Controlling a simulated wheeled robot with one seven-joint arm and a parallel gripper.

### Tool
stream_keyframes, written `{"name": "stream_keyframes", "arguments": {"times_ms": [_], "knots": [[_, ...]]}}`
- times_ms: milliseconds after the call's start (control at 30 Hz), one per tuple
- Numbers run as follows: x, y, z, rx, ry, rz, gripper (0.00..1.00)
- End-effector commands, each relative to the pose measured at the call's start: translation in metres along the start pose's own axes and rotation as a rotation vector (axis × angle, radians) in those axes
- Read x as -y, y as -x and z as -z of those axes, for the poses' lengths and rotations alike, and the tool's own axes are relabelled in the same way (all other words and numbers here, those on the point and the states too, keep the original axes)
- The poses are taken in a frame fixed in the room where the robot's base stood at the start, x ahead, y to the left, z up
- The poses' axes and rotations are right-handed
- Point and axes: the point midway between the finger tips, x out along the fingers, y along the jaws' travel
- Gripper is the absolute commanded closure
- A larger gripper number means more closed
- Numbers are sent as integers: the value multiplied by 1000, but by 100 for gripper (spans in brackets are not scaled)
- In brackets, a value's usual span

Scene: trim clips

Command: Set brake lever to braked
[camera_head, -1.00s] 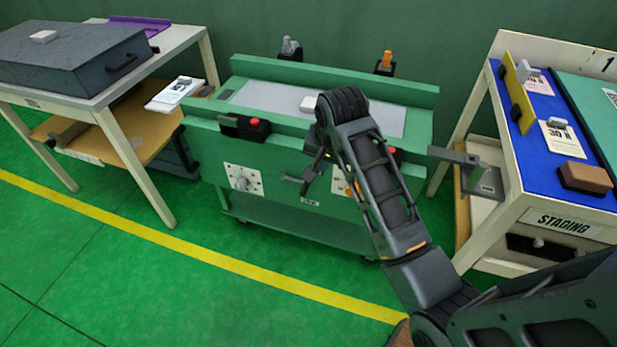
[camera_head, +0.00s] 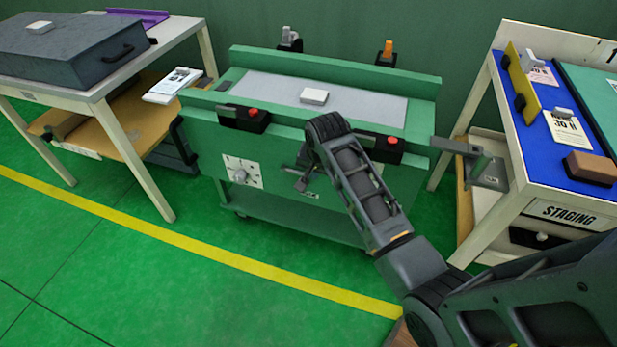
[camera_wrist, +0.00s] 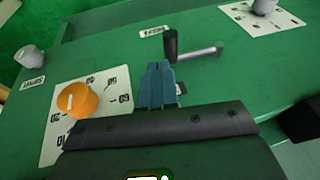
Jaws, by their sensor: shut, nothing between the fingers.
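The brake lever (camera_wrist: 193,50) shows in the wrist view as a metal rod with a black grip, on the front of the green cart (camera_head: 280,217). A small label (camera_wrist: 152,32) lies beside it, too small to read surely. My gripper (camera_wrist: 158,70) is shut and empty, its blue-grey fingertips close to the black grip; I cannot tell whether they touch. In the head view my gripper (camera_head: 303,180) is in front of the cart's front panel, and my arm hides part of the panel there.
An orange knob (camera_wrist: 78,100) on a dial card is close beside my fingers. A grey dial knob (camera_head: 240,175) is at the panel's left. Red-button boxes (camera_head: 252,114) sit along the cart's front edge. The staging table (camera_head: 560,212) stands right, with a grey bracket (camera_head: 485,168) nearby.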

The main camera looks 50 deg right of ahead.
Motion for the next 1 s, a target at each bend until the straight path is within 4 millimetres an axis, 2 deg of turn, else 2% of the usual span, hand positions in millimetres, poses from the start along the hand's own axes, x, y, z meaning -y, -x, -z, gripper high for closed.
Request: {"name": "stream_keyframes", "arguments": {"times_ms": [100, 233, 1000], "knots": [[6, -14, -4, 0, 2, -1, 100], [9, -21, -6, 0, 1, -1, 100], [7, -28, -9, -1, -14, 55, 100]]}}
